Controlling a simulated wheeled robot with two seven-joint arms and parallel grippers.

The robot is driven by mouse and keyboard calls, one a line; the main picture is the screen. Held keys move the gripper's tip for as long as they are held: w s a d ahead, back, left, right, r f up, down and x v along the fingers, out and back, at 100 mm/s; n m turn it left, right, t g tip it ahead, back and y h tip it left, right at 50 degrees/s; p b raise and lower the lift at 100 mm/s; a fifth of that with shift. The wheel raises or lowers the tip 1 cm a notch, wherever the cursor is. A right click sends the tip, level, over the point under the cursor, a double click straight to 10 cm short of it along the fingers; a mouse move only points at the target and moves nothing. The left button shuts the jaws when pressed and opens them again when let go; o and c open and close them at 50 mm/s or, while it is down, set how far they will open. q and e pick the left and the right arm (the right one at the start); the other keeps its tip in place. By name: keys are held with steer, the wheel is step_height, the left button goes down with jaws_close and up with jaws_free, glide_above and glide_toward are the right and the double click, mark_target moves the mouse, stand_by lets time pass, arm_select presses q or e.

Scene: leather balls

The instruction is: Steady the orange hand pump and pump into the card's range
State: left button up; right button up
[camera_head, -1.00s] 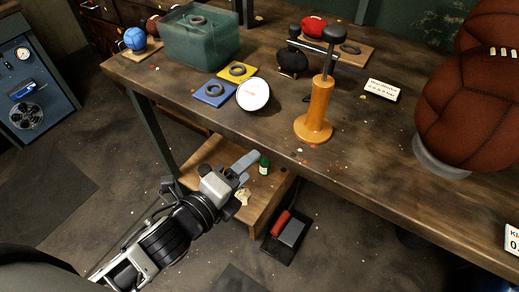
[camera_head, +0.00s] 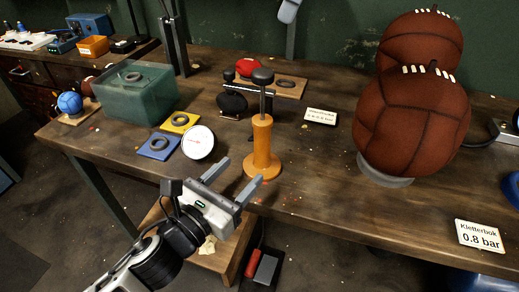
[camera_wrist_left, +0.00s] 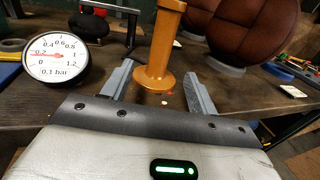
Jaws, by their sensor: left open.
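In the left wrist view the pump (camera_wrist_left: 162,50) shows beyond and between the fingertips, apparently untouched. A white round gauge (camera_head: 198,142) lies left of the pump; its red needle in the wrist view (camera_wrist_left: 57,55) points left, near 0.2. A small card (camera_head: 321,116) behind the pump is too small to read surely. My right gripper is not in view.
A large brown leather ball (camera_head: 412,120) sits on a grey ring right of the pump, before another ball. A card reading "Kletterbok 0.8 bar" (camera_head: 480,236) is front right. A green bin (camera_head: 133,95), blue pad (camera_head: 158,147) and yellow pad (camera_head: 180,122) are left.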

mark_target(257, 155)
arm_select(q)
steer(key=x, duration=0.9)
steer(key=shift+w+d, duration=0.15)
steer(key=shift+w, duration=0.05)
jaws_close()
stand_by(0.7)
